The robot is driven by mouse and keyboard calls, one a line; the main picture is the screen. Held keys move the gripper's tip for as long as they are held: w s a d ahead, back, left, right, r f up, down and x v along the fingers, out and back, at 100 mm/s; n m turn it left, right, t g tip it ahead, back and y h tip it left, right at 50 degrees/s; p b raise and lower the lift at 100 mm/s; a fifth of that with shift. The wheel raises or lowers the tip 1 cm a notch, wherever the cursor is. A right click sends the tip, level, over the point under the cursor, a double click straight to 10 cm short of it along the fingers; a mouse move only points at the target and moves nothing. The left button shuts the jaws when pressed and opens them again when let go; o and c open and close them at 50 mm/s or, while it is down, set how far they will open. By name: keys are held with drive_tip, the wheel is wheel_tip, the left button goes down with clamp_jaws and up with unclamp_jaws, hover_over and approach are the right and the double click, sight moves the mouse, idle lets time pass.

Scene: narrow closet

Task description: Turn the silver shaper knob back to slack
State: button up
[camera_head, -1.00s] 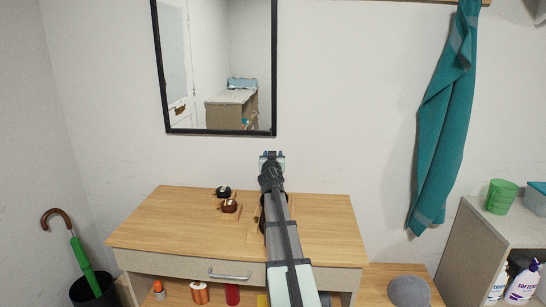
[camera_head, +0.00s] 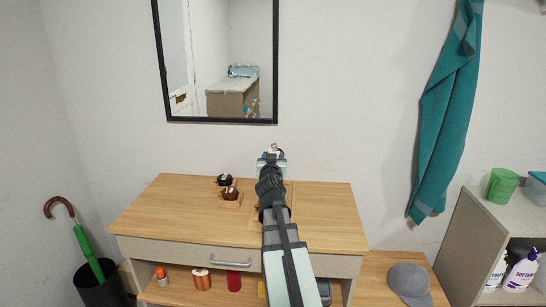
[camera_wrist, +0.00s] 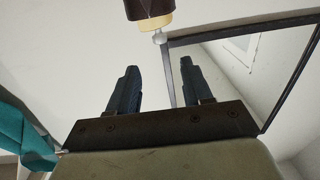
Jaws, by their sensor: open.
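My gripper (camera_head: 271,155) is raised over the back of the wooden dresser (camera_head: 160,215), in front of the wall below the mirror. The wrist view shows its two dark fingers (camera_wrist: 157,64) apart with nothing between them. Just beyond the fingertips there is a small silver knob (camera_wrist: 160,38), on the end of a dark brown piece (camera_wrist: 148,8) with a cream band. The knob is apart from both fingers as far as I can see. In the head view my arm hides part of the dresser top, and I cannot make out the knob clearly there.
Small brown (camera_head: 230,193) and black (camera_head: 224,180) items sit on wooden blocks left of my arm. The black-framed mirror (camera_head: 221,121) hangs behind, a teal towel (camera_head: 444,120) at right. A grey cap (camera_head: 410,283) lies on a low bench. The dresser's left top is clear.

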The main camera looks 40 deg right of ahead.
drive_tip(key=shift+c, duration=0.3)
drive_tip(key=w+a+n+t+y, duration=0.1)
drive_tip(key=w+a+n+y, duration=0.15)
drive_tip(key=w+a, duration=0.65)
drive_tip(key=m+g+h, duration=0.7)
approach(273, 146)
drive_tip(key=x, duration=1.1)
drive_tip(key=shift+w+r, duration=0.1)
clamp_jaws()
